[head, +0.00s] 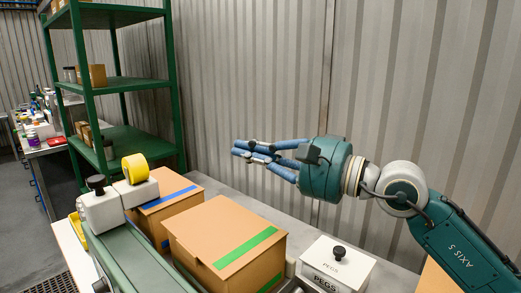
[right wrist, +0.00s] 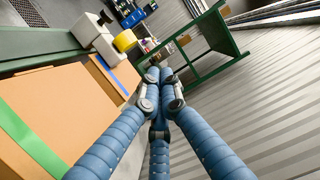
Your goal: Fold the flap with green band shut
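A brown cardboard box with a green band (head: 222,238) stands on the bench at the front centre. The green band crosses its top and continues down its front side. The top looks flat and closed; I see no flap standing up. The box also shows at the left of the right wrist view (right wrist: 60,100). My right gripper (head: 242,150) has blue fingers that point left and come together at the tips, with nothing visible between them. It is above and behind the box, apart from it, near the wall. My left gripper is out of view.
A box with a blue band (head: 172,205) stands behind the green-banded box. A white device with a yellow roll (head: 135,168) is to its left. A white PEGS container (head: 337,265) with a black knob is at right. A green shelf (head: 125,84) stands at the back left.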

